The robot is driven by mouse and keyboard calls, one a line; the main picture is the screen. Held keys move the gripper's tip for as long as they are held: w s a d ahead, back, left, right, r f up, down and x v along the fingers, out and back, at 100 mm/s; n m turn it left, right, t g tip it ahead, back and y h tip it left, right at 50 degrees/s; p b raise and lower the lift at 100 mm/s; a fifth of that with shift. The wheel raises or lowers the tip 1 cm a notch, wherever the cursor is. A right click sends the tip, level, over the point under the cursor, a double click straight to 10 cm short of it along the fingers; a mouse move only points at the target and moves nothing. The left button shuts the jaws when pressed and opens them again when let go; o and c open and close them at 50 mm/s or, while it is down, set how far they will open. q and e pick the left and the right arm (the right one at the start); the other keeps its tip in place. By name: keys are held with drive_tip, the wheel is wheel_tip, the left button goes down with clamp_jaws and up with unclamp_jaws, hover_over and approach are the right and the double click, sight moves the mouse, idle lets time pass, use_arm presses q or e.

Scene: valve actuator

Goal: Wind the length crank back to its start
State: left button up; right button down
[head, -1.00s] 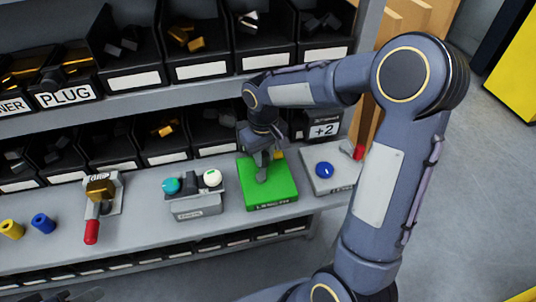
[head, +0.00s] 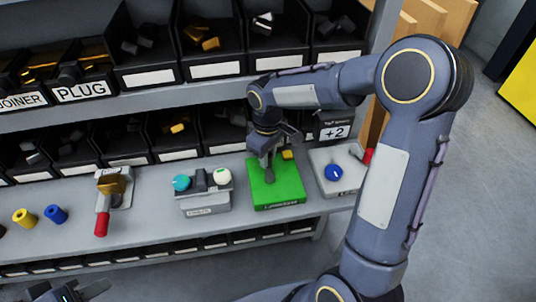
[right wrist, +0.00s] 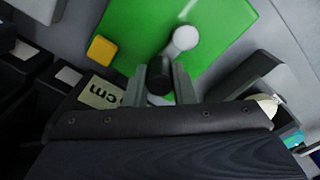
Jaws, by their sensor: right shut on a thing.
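The length crank is on a green box (head: 290,187) on the lower shelf, with a label on its front edge. In the right wrist view, the crank's pale round hub (right wrist: 185,38) shows on the green top. Its dark handle knob (right wrist: 158,82) sits between the fingers of my right gripper (right wrist: 163,84), which is shut on it. In the head view, my right gripper (head: 268,165) reaches down onto the box and hides most of the crank. My left gripper (head: 82,291) is partly cut off at the lower left edge, away from the box; its jaws are unclear.
A yellow block (head: 288,155) is at the back of the green box. A grey unit with a blue knob (head: 334,172) and red handle stands to the right, and a unit with teal and white knobs (head: 203,190) to the left. Bins (head: 215,70) line the back.

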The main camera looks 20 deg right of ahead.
drive_tip(key=c, duration=1.2)
unclamp_jaws()
drive_tip(key=shift+r, duration=0.15)
wheel_tip(320, 180, up, 8)
drive_tip(key=shift+f, duration=0.25)
